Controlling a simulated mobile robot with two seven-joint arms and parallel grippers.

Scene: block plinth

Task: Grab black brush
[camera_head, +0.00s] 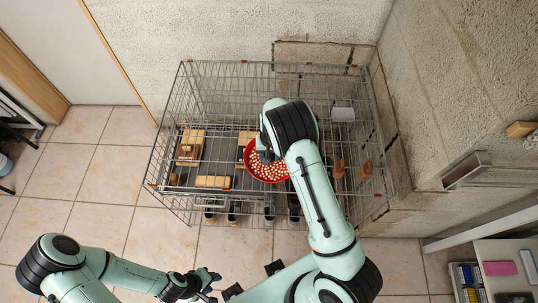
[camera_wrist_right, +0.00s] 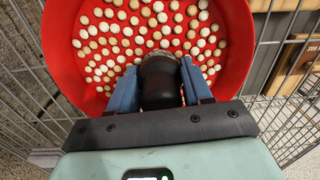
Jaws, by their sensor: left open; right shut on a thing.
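In the right wrist view, the blue fingers of my right gripper (camera_wrist_right: 160,90) are closed on a dark, rounded thing (camera_wrist_right: 160,75), which looks like the black brush. Its bristles cannot be made out. It is in front of a red round dish with pale dots (camera_wrist_right: 60,40); whether it touches the dish, I cannot tell. In the head view, my right arm reaches over the wire cage and hides the held thing and most of its gripper. The red dish (camera_head: 268,174) shows there beside the arm. My left gripper (camera_head: 212,284) is open and empty, low in front of the cage.
The wire cage (camera_head: 178,95) has upright mesh walls around the right arm. Wooden brushes (camera_head: 190,147) and several bottles (camera_head: 233,213) are in or at it. A rough concrete wall (camera_head: 460,90) stands close on the right. Tiled floor (camera_head: 100,190) is free on the left.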

